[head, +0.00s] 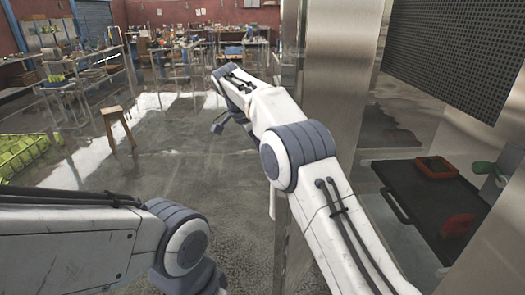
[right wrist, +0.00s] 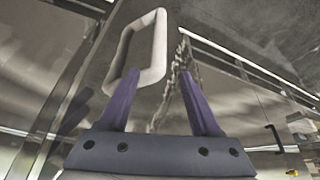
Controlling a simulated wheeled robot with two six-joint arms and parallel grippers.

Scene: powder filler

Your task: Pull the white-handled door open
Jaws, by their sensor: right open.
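The white handle (right wrist: 158,52) is a rounded upright loop in the upper middle of the right wrist view. My right gripper (right wrist: 159,68) is open, with its two purple fingers pointing up toward the handle. The left finger overlaps the lower part of the loop, and the near bar of the loop shows in the gap between the fingers. I cannot tell whether a finger touches it. In the head view my right arm reaches up and left across the steel post. My left arm is at the lower left, and its gripper is out of the picture.
A tall steel post (head: 335,95) stands beside my right arm. Right of it are a dark perforated panel (head: 455,50) and a black tray (head: 415,195) with a red container (head: 437,168). A wooden stool (head: 117,125) and green crates (head: 22,152) stand left. The middle floor is clear.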

